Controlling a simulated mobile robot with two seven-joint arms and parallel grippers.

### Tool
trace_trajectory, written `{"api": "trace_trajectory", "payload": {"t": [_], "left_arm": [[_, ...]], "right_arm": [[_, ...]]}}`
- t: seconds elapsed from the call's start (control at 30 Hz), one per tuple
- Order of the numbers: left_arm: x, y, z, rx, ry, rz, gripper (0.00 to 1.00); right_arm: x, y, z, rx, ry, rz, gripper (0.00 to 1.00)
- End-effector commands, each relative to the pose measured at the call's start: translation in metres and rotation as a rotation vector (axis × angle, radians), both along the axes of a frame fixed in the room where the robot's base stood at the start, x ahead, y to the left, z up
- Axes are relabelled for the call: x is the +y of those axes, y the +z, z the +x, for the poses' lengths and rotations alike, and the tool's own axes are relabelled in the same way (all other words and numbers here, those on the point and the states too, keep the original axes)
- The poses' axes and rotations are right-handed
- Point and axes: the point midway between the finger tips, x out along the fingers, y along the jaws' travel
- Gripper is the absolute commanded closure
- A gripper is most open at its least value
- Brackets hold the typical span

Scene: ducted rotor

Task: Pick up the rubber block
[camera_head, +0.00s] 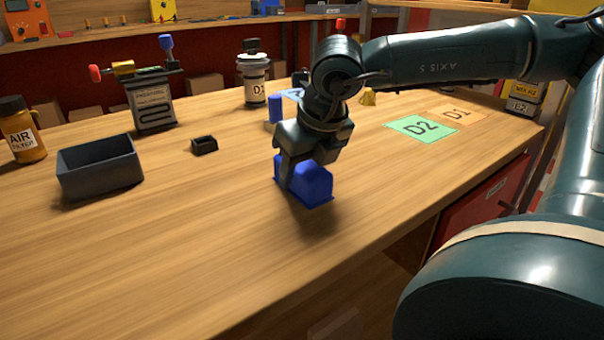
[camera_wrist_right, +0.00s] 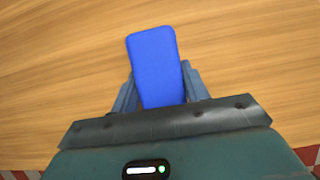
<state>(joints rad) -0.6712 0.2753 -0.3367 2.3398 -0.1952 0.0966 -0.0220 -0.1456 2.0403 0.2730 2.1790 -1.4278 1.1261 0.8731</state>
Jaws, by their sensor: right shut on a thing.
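The rubber block (camera_head: 312,182) is a blue block with rounded edges, in the middle of the wooden bench top in the head view. My right gripper (camera_head: 297,172) comes down over it from above and is shut on it. In the right wrist view the blue block (camera_wrist_right: 155,65) sits between the two fingers of my right gripper (camera_wrist_right: 160,92), and its far part sticks out past them. A shadow lies under and in front of the block; I cannot tell whether it touches the bench. My left gripper is not in view.
A dark open bin (camera_head: 99,168) and a small black tray (camera_head: 204,145) stand to the left. A grey canister (camera_head: 151,105) and the D2 jar (camera_head: 254,82) stand behind. Green D2 (camera_head: 421,128) and orange D1 (camera_head: 459,113) mats lie right. The front bench is clear.

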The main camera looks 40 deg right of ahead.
Motion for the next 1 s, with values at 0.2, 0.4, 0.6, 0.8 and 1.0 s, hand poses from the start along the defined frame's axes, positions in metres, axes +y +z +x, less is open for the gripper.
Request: {"api": "trace_trajectory", "payload": {"t": [0.2,0.4,0.6,0.8,1.0], "left_arm": [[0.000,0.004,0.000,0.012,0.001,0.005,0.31],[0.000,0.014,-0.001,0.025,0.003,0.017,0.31],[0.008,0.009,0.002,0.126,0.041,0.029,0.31],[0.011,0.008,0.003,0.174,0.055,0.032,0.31],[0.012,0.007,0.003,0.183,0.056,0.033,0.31]], "right_arm": [[0.000,0.005,0.000,0.000,0.000,0.001,0.85],[0.000,0.039,0.001,-0.006,-0.002,-0.002,0.85],[0.000,0.081,0.001,-0.005,-0.001,-0.001,0.85],[0.000,0.103,0.001,-0.003,0.000,-0.001,0.85],[0.000,0.106,0.000,-0.001,0.000,0.000,0.85]]}}
